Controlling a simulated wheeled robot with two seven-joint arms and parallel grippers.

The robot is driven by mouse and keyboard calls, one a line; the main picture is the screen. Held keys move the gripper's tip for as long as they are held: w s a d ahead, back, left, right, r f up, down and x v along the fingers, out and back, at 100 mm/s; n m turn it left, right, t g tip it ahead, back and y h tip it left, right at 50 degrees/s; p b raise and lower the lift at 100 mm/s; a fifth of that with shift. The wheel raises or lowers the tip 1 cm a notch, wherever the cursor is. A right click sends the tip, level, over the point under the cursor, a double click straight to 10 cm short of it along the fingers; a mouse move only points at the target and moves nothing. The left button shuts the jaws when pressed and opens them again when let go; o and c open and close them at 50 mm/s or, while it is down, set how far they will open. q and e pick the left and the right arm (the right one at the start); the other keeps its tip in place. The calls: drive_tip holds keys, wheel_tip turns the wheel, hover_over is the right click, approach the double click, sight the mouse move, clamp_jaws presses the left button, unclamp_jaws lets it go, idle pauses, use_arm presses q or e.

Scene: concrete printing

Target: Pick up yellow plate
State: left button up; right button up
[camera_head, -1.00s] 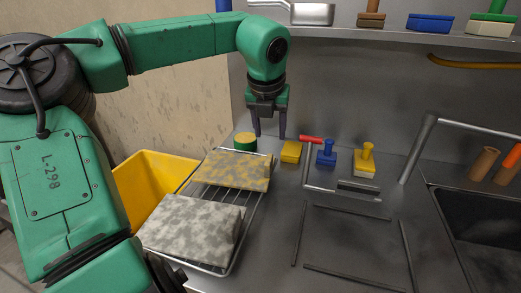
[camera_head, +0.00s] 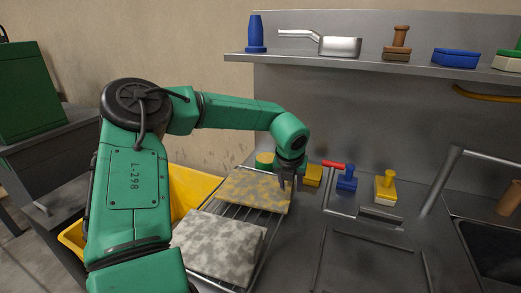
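The yellow plate (camera_head: 250,189) is a flat slab mottled yellow and grey, lying on the far part of a wire rack (camera_head: 262,236). A grey-and-white mottled plate (camera_head: 215,246) lies on the near part of the same rack. My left gripper (camera_head: 289,184) points down at the yellow plate's far right corner, with its two dark fingers apart. The fingers overlap the plate's right edge in the picture; I cannot tell whether they touch it. My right gripper is not in view.
A yellow bin (camera_head: 190,188) stands left of the rack. A yellow block (camera_head: 313,175), a blue-handled stamp (camera_head: 347,180) and a yellow stamp (camera_head: 386,188) stand to the right. A metal shelf (camera_head: 300,60) runs above, and a sink (camera_head: 495,250) is at the right.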

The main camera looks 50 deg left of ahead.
use_arm(q)
clamp_jaws()
idle(1.2)
